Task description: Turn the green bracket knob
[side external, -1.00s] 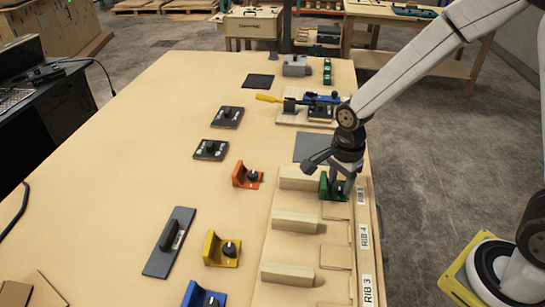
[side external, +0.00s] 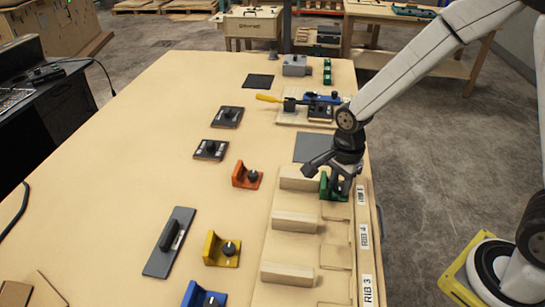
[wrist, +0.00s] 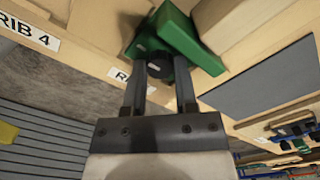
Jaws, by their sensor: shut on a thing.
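The green bracket (side external: 325,184) stands at the far end of the rib board, beside the RIB 5 label. It also shows at the top of the wrist view (wrist: 180,35). Its dark round knob (wrist: 157,67) sits between my two fingers in the wrist view. My gripper (side external: 340,186) is down at the bracket and shut on the knob; its fingertips show in the wrist view (wrist: 158,72). The fingers largely hide the knob in the side view, and its pointer cannot be made out.
Wooden rib blocks (side external: 295,222) stand close by on the board. Orange (side external: 246,176), yellow (side external: 221,250) and blue (side external: 203,296) brackets with knobs stand to the left. A dark grey pad (side external: 312,148) and a toggle clamp fixture (side external: 305,108) lie beyond. The table's middle left is mostly clear.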

